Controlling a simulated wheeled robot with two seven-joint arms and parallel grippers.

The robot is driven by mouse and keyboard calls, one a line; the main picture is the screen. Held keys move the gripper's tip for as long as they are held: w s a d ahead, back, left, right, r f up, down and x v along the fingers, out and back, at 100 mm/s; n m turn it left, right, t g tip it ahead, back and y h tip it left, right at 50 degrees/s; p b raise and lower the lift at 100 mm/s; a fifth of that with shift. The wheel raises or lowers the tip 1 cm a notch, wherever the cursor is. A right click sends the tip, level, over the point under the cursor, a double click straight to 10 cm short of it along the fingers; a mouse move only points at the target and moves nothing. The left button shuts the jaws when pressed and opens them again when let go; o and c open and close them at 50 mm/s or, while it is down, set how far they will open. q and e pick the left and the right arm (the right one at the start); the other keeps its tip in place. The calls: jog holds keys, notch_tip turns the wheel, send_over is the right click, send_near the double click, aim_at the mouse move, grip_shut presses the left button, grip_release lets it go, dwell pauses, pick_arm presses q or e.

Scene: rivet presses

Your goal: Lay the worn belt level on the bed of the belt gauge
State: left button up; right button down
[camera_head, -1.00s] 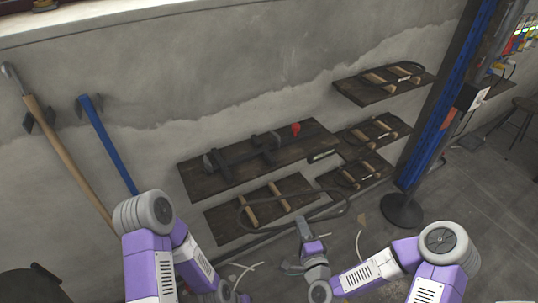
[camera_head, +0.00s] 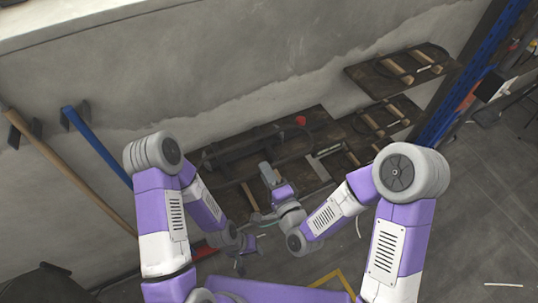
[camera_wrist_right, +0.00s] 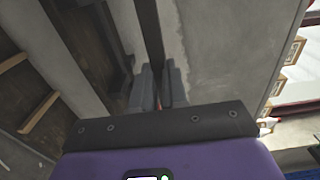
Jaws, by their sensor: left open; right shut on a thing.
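My right gripper (camera_head: 265,172) is shut on the worn belt, a dark band (camera_wrist_right: 150,30) that runs up and away between the two grey fingers in the right wrist view. It is in front of the gauge's shelf. In the head view the arm hides most of the grip and the belt is hard to pick out against the dark boards. The belt gauge (camera_head: 245,145) is a long dark fixture with a red knob (camera_head: 300,120), on a dark wall shelf. My left gripper (camera_head: 240,262) is open and empty, low and apart from the gauge.
A dark shelf with wooden pegs (camera_head: 248,192) sits below the gauge, partly behind my arms. Several pegged shelves, one at the upper right (camera_head: 400,70), jut from the wall. A blue post (camera_head: 470,75) stands right. A blue handle (camera_head: 95,145) and wooden handle (camera_head: 70,175) lean left.

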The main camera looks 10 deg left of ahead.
jog(key=b, duration=0.4)
send_over(253, 170)
jog(key=shift+f, duration=1)
notch_tip(253, 170, down, 6)
jog(key=b, duration=0.7)
jog(key=shift+w+r, duration=0.1)
jog(key=shift+r, duration=0.1)
jog(key=c, duration=1.1)
grip_release()
jog(key=v, duration=0.7)
jog(key=shift+s+d, duration=0.2)
jog(key=shift+s, duration=0.05)
